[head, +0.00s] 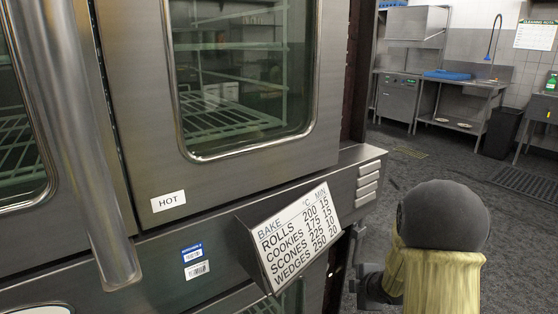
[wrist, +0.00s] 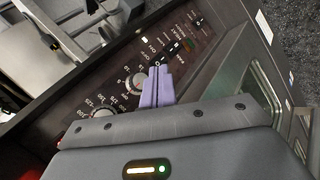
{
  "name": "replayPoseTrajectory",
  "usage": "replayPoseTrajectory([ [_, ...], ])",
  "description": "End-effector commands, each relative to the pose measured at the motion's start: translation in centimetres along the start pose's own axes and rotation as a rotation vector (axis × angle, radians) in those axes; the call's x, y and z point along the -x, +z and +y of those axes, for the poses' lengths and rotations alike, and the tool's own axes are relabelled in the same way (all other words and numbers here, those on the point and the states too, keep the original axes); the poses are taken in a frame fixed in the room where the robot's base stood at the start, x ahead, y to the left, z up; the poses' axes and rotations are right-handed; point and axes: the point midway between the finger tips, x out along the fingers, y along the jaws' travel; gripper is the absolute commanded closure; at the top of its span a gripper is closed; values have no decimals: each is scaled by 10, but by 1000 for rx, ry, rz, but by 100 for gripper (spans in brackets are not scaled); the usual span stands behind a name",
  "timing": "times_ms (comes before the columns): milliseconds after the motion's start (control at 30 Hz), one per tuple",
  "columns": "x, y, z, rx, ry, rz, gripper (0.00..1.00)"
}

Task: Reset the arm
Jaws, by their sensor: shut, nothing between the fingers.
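My gripper (wrist: 157,88) shows in the wrist view as two pale purple fingers pressed together, with nothing between them. Its fingertips point at a dark control panel (wrist: 115,90) with several white-marked dials and small lights. I cannot tell whether the fingertips touch the panel. In the head view my arm shows at the lower right, to the right of the oven (head: 150,90); the fingers cannot be made out there.
The steel oven fills the left, with a long vertical handle (head: 75,150), a glass door (head: 240,70) marked HOT and a tilted bake-times sign (head: 295,235). Open dark floor (head: 515,250) lies right. A sink bench (head: 465,85) and a dark bin (head: 500,132) stand behind.

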Motion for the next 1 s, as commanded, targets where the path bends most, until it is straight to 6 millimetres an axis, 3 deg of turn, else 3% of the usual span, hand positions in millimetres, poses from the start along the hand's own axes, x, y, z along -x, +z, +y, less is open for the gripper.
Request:
replayPoseTrajectory([
  [167, 51, -13, -15, -451, -39, -175, 100],
  [400, 114, -42, -66, -1012, -122, -352, 100],
  [733, 174, -88, -132, -1512, -252, -510, 100],
  [1000, 207, -93, -100, -1508, -251, -511, 100],
])
